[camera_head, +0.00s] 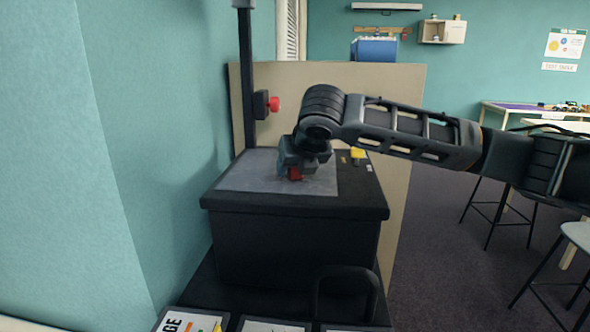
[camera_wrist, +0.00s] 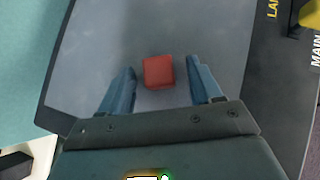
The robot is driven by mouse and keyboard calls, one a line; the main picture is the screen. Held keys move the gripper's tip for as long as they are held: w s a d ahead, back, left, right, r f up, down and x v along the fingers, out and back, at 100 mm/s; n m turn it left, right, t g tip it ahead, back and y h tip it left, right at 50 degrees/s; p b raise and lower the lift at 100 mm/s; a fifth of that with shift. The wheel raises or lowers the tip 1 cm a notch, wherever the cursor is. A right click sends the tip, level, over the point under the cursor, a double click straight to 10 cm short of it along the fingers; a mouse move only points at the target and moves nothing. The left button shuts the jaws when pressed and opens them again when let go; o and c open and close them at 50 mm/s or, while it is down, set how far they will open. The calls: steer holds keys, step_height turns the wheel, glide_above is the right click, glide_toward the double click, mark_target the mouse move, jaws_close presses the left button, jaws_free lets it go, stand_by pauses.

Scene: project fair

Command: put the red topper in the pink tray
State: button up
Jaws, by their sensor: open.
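The red topper (camera_wrist: 158,72) is a small red block on a grey plate (camera_wrist: 100,45) in the wrist view. It lies between the two fingers of my gripper (camera_wrist: 160,84), near their tips, with a gap on each side. In the head view my gripper (camera_head: 295,170) points down over the plate on a black box, and the red topper (camera_head: 295,174) shows partly below it. My gripper is open. I see no pink tray in either view.
A black post (camera_head: 248,80) with a red knob (camera_head: 274,104) rises behind the plate. A yellow part (camera_head: 358,153) sits on the box's right side. A teal wall is close on the left. Stools and a table stand at the right.

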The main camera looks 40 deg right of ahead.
jaws_close()
stand_by(0.6)
steer(key=shift+r, duration=0.1)
steer(key=shift+r, duration=0.5)
step_height(320, 180, up, 2)
steer(key=shift+r+b, duration=0.25)
steer(key=shift+b, duration=0.05)
steer(key=s+d+r+b, duration=0.1)
steer(key=s+r, duration=0.6)
steer(key=s, duration=0.4)
steer(key=shift+s+r, duration=0.15)
steer(key=shift+s, duration=0.15)
